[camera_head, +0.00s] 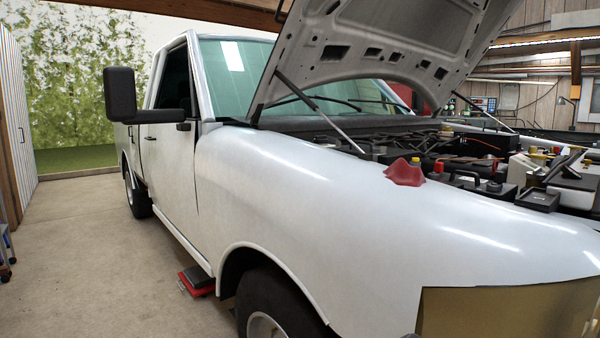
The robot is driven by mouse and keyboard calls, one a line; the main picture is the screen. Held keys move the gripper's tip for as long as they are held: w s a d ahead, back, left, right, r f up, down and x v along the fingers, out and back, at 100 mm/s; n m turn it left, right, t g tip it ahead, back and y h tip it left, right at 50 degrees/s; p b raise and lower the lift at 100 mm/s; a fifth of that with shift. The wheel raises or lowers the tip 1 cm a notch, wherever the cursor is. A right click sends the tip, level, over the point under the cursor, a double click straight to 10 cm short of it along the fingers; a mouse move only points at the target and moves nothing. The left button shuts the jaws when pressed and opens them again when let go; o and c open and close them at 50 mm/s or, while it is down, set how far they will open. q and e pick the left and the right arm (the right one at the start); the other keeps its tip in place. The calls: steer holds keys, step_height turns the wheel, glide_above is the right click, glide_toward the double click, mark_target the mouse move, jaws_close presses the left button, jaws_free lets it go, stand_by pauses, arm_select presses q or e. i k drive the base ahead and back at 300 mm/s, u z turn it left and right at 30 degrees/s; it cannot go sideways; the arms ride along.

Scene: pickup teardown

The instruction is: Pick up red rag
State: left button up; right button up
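The red rag (404,173) lies crumpled on the top edge of the white pickup's front fender (330,200), beside the open engine bay. It rises to a small peak and drapes a little over the fender's side. Nothing covers it in this view. Neither of my grippers shows in the head view.
The hood (390,45) is raised, with a thin prop rod (318,112) slanting down near the rag. The engine bay (480,165) holds a battery, hoses and caps. A red and black object (196,281) lies on the floor under the door.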

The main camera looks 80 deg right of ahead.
mark_target(400, 171)
steer(key=z, duration=0.65)
steer(key=i, duration=0.85)
steer(key=z, duration=3.75)
